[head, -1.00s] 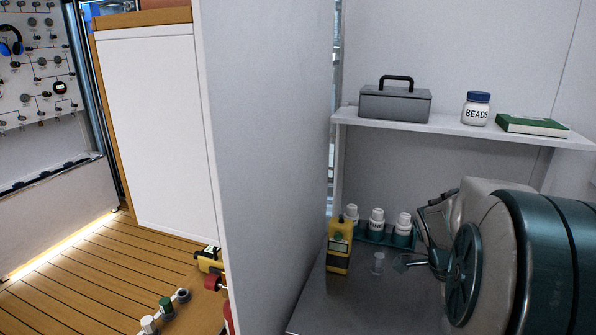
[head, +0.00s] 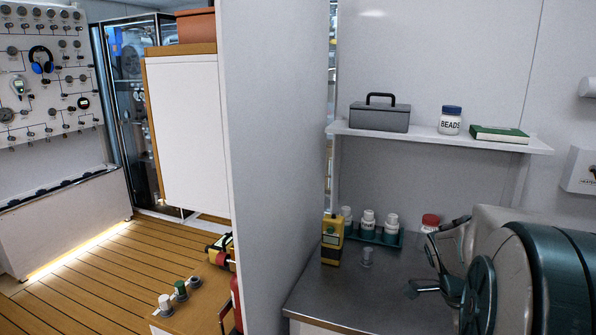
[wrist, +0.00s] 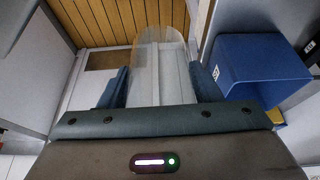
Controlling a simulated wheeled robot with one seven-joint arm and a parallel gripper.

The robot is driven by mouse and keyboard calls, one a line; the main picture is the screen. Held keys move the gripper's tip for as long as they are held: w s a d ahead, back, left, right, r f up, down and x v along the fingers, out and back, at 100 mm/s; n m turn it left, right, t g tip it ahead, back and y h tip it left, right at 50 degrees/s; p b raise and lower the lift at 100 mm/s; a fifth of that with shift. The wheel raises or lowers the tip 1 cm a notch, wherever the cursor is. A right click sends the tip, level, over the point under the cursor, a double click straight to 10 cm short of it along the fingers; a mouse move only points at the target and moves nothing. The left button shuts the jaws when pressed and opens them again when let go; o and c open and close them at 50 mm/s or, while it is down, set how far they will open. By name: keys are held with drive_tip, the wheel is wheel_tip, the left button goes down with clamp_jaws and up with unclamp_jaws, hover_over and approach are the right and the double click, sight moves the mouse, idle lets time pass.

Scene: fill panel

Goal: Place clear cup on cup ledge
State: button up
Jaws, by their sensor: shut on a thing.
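In the wrist view, a clear, see-through cup (wrist: 158,48) with a rounded outline is between the two blue-grey fingers of my gripper (wrist: 160,88). The gripper is shut on it, and the background shows through its wall. In the head view, my gripper (head: 427,262) is at the lower right, over the metal counter (head: 345,293); the held cup is too faint to make out there. A small greyish cup (head: 367,257) stands on the counter to the left of the gripper. I cannot tell which surface is the cup ledge.
A yellow device (head: 332,242), a rack of white-capped bottles (head: 368,233) and a red-lidded jar (head: 430,222) stand at the counter's back. A white shelf (head: 430,136) is above. A tall partition (head: 280,160) bounds the left. The wrist view shows a blue bin (wrist: 243,75).

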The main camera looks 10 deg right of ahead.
drive_tip(key=w+a+f+n+t+y, duration=0.2)
drive_tip(key=w+a+f+n+t, duration=0.1)
drive_tip(key=w+a+f+n, duration=0.6)
drive_tip(key=w+a+f+n+t+y, duration=0.2)
drive_tip(key=w+a+f+n+t, duration=0.1)
drive_tip(key=w+a+f+n, duration=0.6)
drive_tip(key=a+f+n, duration=0.4)
drive_tip(key=a+n, duration=0.2)
drive_tip(key=a, duration=0.1)
drive_tip(key=shift+w+a+f+t, duration=0.2)
drive_tip(key=shift+w+t, duration=0.05)
drive_tip(key=shift+t, duration=0.15)
drive_tip(key=shift+s, duration=0.1)
